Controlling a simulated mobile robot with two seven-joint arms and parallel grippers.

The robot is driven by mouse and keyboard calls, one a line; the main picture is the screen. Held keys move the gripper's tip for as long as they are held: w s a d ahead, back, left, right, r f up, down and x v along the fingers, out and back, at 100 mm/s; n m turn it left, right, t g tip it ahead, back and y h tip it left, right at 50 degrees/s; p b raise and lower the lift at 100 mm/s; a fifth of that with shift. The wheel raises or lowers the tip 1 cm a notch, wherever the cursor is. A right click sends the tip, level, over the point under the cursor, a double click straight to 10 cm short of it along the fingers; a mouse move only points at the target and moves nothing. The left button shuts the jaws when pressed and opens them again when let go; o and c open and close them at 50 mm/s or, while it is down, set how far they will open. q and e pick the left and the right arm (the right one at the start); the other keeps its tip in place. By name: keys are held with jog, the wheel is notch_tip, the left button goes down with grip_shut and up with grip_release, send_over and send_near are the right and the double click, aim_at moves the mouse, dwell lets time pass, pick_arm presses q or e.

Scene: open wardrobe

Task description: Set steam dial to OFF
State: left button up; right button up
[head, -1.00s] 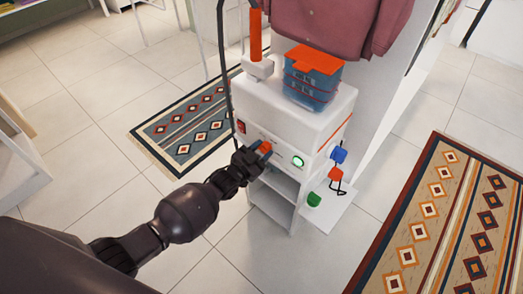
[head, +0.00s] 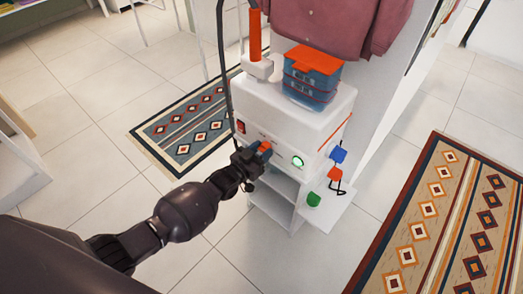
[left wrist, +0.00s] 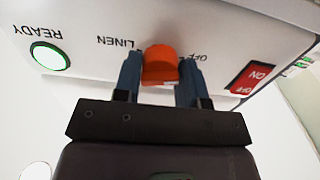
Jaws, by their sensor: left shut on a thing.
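The orange steam dial (left wrist: 160,66) sits on the front of the white steamer (head: 300,122). In the left wrist view it is between the two blue fingertips of my left gripper (left wrist: 160,88), which is shut on it. The picture is upside down there, with LINEN to the left of the dial and a partly covered OFF label (left wrist: 199,57) to its right. In the head view my left gripper (head: 262,150) reaches the dial from the left. The dial's pointer is not clear to me. My right gripper is not in view.
A red ON/OFF switch (left wrist: 251,77) and a green-lit READY button (left wrist: 50,56) flank the dial. A blue box with an orange lid (head: 312,76) stands on the steamer. A mauve garment (head: 335,22) hangs behind. Patterned rugs lie on both sides.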

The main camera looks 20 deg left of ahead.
pick_arm(q)
jog(key=o, duration=0.9)
jog(key=shift+s+a, duration=0.1)
jog(key=shift+s, duration=0.05)
jog(key=p+v, duration=0.2)
jog(key=v, duration=0.8)
jog(key=shift+s, duration=0.25)
